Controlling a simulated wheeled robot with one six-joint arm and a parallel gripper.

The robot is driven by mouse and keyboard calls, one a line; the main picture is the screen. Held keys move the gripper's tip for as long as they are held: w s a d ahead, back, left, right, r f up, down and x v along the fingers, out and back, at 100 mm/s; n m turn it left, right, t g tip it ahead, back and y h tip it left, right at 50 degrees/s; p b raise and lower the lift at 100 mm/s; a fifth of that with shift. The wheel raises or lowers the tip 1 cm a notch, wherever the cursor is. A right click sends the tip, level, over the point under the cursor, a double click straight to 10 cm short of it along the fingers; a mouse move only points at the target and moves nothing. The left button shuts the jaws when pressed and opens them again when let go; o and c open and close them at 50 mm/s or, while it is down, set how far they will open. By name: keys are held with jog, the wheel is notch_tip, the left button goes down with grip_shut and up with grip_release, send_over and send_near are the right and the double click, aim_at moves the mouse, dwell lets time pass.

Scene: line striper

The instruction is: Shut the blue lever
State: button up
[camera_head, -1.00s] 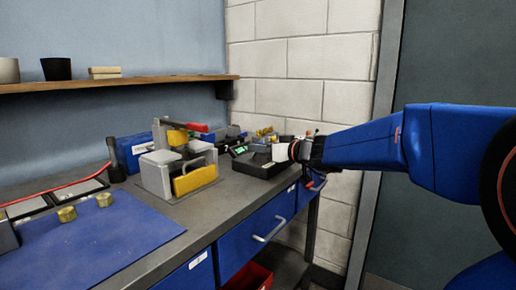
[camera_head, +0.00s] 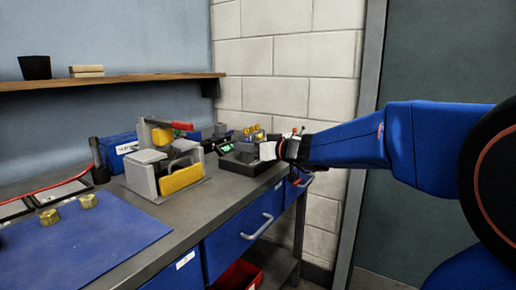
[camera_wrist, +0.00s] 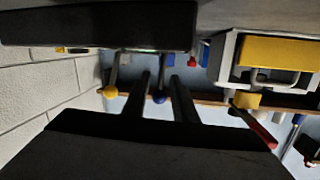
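In the wrist view, a lever with a blue ball knob (camera_wrist: 160,98) shows between the two dark fingers of my gripper (camera_wrist: 161,76). The fingers are apart, and I see nothing gripped. Whether they touch the lever, or how far beyond them it is, I cannot tell. A yellow-knobbed lever (camera_wrist: 110,92) stands to its left, and a red-topped one is partly visible above. In the head view, my gripper (camera_head: 278,150) is at the bench's far end, beside brass fittings (camera_head: 254,133). The blue lever cannot be made out there.
A black box with a green display (camera_head: 243,160) sits close by my gripper. A grey fixture with a yellow block (camera_head: 181,178) and red handle stands left of it. A blue mat (camera_head: 85,240) lies nearer. The block wall (camera_head: 300,80) is behind.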

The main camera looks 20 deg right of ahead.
jog(key=v, duration=1.7)
jog(key=shift+s+f, duration=0.1)
jog(key=s+a+f+m+g, duration=0.1)
jog(key=s+a+f+g, duration=0.35)
jog(key=s+f, duration=0.2)
jog(key=s+a+f+g, duration=0.3)
jog(key=s+a+f, duration=0.25)
jog(key=f, duration=0.25)
jog(key=s+d+f+m+g+h, duration=0.2)
jog(key=s+d+f+h, duration=0.3)
jog(key=s+f, duration=0.5)
jog(key=shift+s+f+m+h, duration=0.4)
jog(key=shift+m+h, duration=0.2)
jog(key=shift+h, duration=0.6)
jog(key=shift+d, duration=0.1)
